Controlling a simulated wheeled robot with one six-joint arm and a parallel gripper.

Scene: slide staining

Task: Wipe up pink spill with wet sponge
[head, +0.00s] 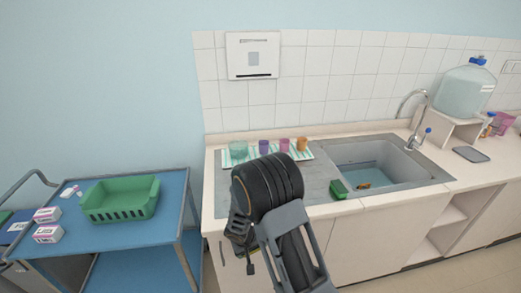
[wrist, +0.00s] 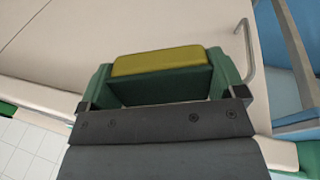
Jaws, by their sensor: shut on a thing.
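My gripper (wrist: 162,82) is shut on a sponge (wrist: 158,61) in the wrist view. The sponge has a yellow top layer and a dark green layer, and sits between the two green fingers. Whether it is wet cannot be told. No pink spill shows in either view.
The sink (head: 410,183) holds bluish water and a small orange thing (head: 364,185). Several cups stand on a striped mat (head: 226,161). A blue trolley (head: 172,188) with a green basket (head: 120,199) and small boxes stands left.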

